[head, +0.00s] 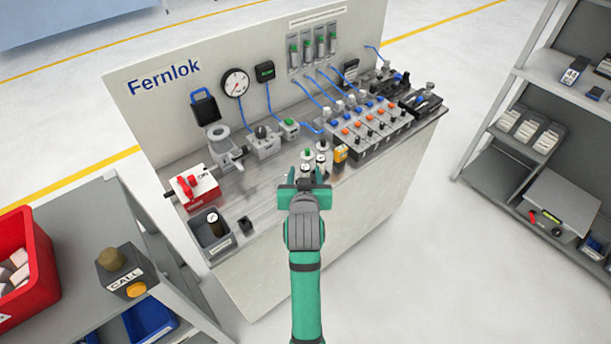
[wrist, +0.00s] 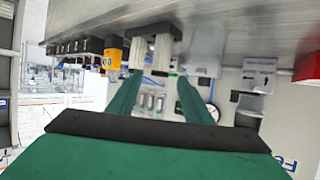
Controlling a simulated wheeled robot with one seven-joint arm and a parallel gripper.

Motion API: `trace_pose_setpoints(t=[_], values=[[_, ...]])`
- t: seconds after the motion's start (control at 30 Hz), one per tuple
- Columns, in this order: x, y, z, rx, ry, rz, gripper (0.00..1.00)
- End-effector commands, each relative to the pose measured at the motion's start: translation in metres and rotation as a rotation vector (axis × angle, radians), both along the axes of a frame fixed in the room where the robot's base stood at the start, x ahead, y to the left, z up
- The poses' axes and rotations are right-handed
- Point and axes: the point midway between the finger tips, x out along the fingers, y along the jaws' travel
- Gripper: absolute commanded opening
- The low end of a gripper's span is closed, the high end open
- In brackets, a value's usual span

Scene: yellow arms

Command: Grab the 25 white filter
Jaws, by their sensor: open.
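Small white cylinders with dark bands, which look like the white filters (head: 320,164), stand together near the front edge of the bench, one with a green top. I cannot read a 25 on any of them. In the wrist view, which is upside down, two pale upright bodies (wrist: 142,52) show with a dark block at their bench end. My gripper (head: 306,181) is in front of this group at the bench edge. In the wrist view its two green fingers (wrist: 160,78) are spread apart, with the pale bodies beyond and between them. Nothing is seen held.
A yellow-orange block (head: 340,153) stands just right of the filters. A valve row (head: 365,130) is behind right. Bench surface between bin and filters is mostly clear.

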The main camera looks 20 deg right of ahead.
Motion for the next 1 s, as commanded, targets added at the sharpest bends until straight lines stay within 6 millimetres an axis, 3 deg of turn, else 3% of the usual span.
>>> trace_pose_setpoints(t=[0.2, 0.47, 0.67, 1.0], values=[[0.020, -0.008, -0.009, 0.000, 0.000, -0.001, 0.45], [0.022, -0.008, -0.009, -0.001, -0.001, -0.001, 0.45], [0.022, -0.008, -0.009, -0.001, -0.001, -0.001, 0.02], [0.022, -0.008, -0.008, -0.001, -0.001, -0.001, 0.01]])
